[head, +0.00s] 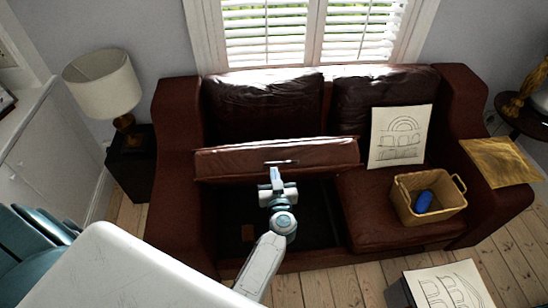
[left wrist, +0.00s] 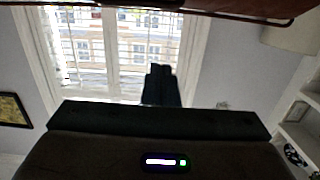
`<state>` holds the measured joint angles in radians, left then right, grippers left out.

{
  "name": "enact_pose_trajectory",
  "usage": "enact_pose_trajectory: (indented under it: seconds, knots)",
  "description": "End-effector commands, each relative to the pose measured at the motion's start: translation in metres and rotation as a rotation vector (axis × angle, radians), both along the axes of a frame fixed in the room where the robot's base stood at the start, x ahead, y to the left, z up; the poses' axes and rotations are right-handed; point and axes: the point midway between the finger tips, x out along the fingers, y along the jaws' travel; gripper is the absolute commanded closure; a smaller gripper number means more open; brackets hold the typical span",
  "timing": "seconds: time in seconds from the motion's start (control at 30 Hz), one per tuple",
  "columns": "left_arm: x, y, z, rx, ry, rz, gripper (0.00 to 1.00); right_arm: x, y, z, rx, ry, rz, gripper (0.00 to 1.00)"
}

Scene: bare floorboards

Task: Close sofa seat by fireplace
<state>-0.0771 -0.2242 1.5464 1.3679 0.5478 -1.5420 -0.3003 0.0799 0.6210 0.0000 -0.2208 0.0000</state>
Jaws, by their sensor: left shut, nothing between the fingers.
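The brown leather sofa (head: 180,180) stands against the wall under the window. Its left seat (head: 230,162) is raised, with its front edge up and a handle (head: 282,162) on it. Below it the dark storage space (head: 310,215) is open, with a small brown item (head: 247,232) inside. My left gripper (head: 276,174) is shut and empty, just in front of the raised seat near the handle; I cannot tell whether it touches. Its dark fingers (left wrist: 160,82) point toward the window in the left wrist view. A brown edge (left wrist: 200,8) crosses the top there. My right gripper is out of view.
The right seat (head: 375,215) is down and holds a tan basket (head: 405,200) with a blue item (head: 424,201), and a drawing (head: 400,137) leans on its backrest. A yellow cloth (head: 500,162) lies on the right armrest. A lamp (head: 104,85) stands left. Another drawing (head: 450,288) lies at front right.

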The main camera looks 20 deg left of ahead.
Motion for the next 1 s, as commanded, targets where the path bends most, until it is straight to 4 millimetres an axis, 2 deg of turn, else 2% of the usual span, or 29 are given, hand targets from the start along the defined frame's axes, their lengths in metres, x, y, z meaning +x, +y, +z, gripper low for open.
enact_pose_trajectory:
  seconds: [0.17, 0.57, 0.7, 0.8, 1.0]
  knots:
    - [0.014, 0.009, 0.001, 0.001, -0.002, 0.004, 1.0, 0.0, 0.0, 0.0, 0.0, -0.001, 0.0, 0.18]
    - [0.086, 0.053, -0.007, 0.004, 0.0, 0.004, 1.0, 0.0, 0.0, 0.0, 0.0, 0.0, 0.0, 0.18]
    - [0.076, 0.047, -0.036, -0.001, 0.003, 0.004, 1.0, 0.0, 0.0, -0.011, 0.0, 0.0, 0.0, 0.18]
    - [0.073, 0.045, -0.042, -0.001, 0.0, 0.003, 1.0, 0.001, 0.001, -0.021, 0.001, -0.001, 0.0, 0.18]
    - [0.071, 0.043, -0.046, -0.001, 0.0, 0.003, 1.0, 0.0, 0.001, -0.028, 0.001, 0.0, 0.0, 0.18]
